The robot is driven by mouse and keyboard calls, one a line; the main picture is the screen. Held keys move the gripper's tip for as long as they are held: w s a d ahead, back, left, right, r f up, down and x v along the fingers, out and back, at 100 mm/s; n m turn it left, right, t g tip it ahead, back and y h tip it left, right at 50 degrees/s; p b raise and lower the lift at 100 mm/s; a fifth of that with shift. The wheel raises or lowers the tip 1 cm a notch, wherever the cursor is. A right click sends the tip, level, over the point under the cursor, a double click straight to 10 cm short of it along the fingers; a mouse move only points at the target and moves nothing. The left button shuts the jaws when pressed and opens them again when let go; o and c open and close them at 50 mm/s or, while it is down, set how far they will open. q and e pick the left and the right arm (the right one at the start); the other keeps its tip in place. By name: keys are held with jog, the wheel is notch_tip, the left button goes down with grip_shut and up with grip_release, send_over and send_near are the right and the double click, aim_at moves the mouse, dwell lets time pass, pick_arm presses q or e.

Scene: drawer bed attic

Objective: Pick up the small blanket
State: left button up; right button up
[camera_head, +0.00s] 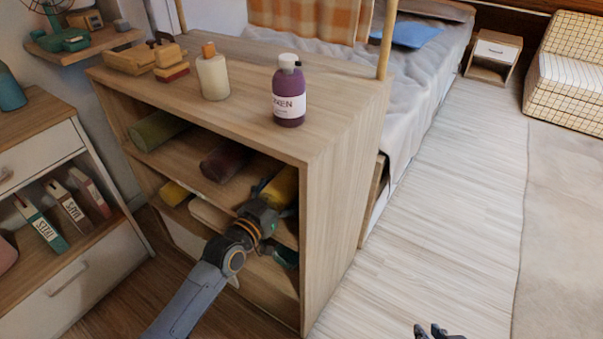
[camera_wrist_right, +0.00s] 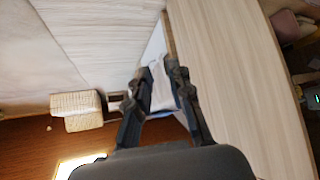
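Rolled cloths lie in the wooden shelf unit. On its upper level are a green roll (camera_head: 157,130), a dark maroon roll (camera_head: 225,161) and a yellow roll (camera_head: 283,186). Lower down are a yellow roll (camera_head: 173,193), a beige roll (camera_head: 209,216) and a teal one (camera_head: 285,256), partly hidden by my arm. I cannot tell which is the small blanket. My left gripper (camera_head: 266,199) is at the shelf's front, by the right yellow roll; its fingers are too unclear to read. My right gripper (camera_head: 434,331) is low over the floor. Its fingers (camera_wrist_right: 163,75) are apart and empty.
The shelf unit's top (camera_head: 240,75) carries a purple bottle (camera_head: 289,92), a cream bottle (camera_head: 213,75) and wooden blocks. A bookcase (camera_head: 40,150) stands close on the left. The bed (camera_head: 425,75) is behind. The floor on the right (camera_head: 440,200) is clear.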

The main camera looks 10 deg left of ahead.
pick_arm(q)
jog(key=c, duration=0.4)
jog(key=shift+r, duration=0.1)
